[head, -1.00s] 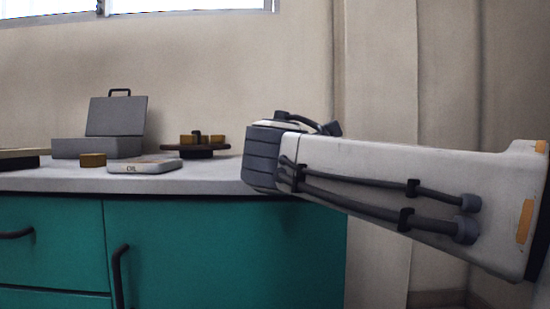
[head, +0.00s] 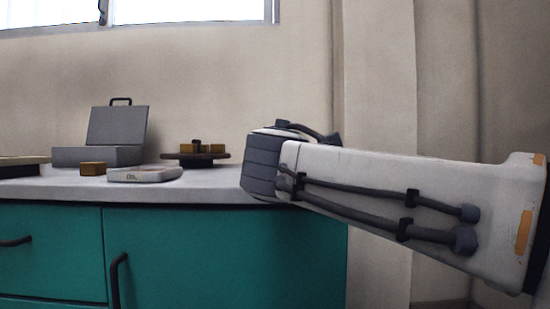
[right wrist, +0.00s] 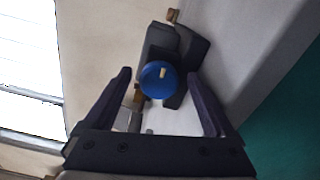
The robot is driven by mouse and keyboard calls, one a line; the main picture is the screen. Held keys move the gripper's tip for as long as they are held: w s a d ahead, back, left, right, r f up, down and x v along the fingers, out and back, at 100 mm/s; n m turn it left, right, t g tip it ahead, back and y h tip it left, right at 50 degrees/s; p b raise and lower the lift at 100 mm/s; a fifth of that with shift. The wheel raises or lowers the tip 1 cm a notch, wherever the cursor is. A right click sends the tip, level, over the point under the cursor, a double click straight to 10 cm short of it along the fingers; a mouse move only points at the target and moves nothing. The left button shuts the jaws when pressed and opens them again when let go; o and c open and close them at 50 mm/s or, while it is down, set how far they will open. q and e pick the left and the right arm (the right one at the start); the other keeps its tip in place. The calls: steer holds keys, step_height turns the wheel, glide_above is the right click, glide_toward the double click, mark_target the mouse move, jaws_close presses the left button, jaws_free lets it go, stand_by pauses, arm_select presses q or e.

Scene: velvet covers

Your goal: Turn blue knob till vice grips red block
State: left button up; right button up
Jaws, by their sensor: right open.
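The blue knob (right wrist: 158,80) shows face-on in the right wrist view, with a small pale mark on it. It sits on the near end of the dark grey vice (right wrist: 190,48). My right gripper (right wrist: 158,73) is open, with one finger on each side of the knob. I cannot tell whether the fingers touch it. In the head view my right arm reaches in from the right over the counter, and its wrist hides the vice and knob. The red block is not visible in either view. My left gripper is out of view.
The grey counter (head: 215,187) stands on teal cabinets (head: 225,255). To the left are an open grey case (head: 98,156), a small brass-coloured piece (head: 93,168), a pale flat box (head: 145,174) and a dark round stand (head: 195,161). Bare counter lies between the stand and my wrist.

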steer(key=s, duration=1)
steer(key=shift+s, duration=0.3)
